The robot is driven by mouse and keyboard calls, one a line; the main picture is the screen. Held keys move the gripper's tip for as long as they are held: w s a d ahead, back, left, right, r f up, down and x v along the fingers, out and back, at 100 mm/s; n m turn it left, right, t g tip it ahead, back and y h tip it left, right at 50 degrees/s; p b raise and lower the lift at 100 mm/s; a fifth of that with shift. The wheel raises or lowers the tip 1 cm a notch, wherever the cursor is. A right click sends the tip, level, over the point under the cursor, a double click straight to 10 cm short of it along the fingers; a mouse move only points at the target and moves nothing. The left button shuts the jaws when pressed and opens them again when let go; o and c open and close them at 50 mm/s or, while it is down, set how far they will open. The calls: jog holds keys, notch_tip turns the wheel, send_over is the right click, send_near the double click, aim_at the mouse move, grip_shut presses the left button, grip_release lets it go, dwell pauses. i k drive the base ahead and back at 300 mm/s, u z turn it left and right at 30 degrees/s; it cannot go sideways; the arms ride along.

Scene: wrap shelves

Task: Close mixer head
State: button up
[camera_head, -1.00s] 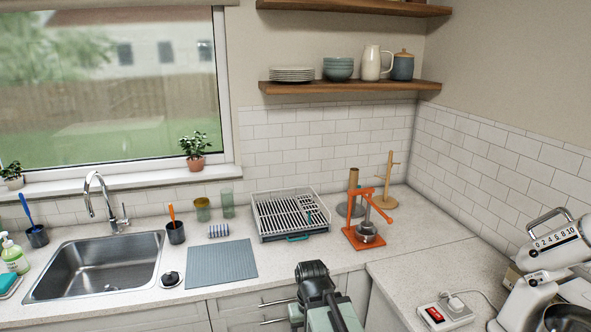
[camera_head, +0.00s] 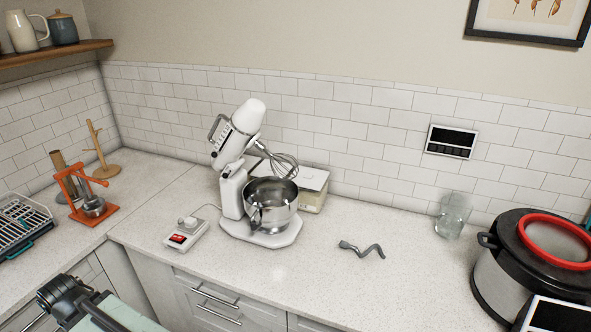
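The white stand mixer (camera_head: 234,170) stands on the right-hand counter near the wall. Its head (camera_head: 238,132) is tilted up and back, with a wire whisk (camera_head: 277,158) hanging from it over the steel bowl (camera_head: 271,206). The bowl sits on the mixer base. My arm (camera_head: 85,305) shows at the bottom left, below the counter edge and well away from the mixer. The fingers of my gripper are not visible.
A power strip (camera_head: 186,233) with a plug lies left of the mixer, a dough hook (camera_head: 361,249) to its right. A box (camera_head: 312,188) stands behind the bowl. A glass (camera_head: 452,214) and a large cooker (camera_head: 530,262) are at right. The front counter is mostly clear.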

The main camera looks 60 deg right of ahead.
aim_at(243, 124)
jog(key=z, duration=2.4)
jog(key=k, duration=1.3)
jog(key=u, duration=0.6)
jog(key=i, duration=1.55)
jog(key=z, duration=0.05)
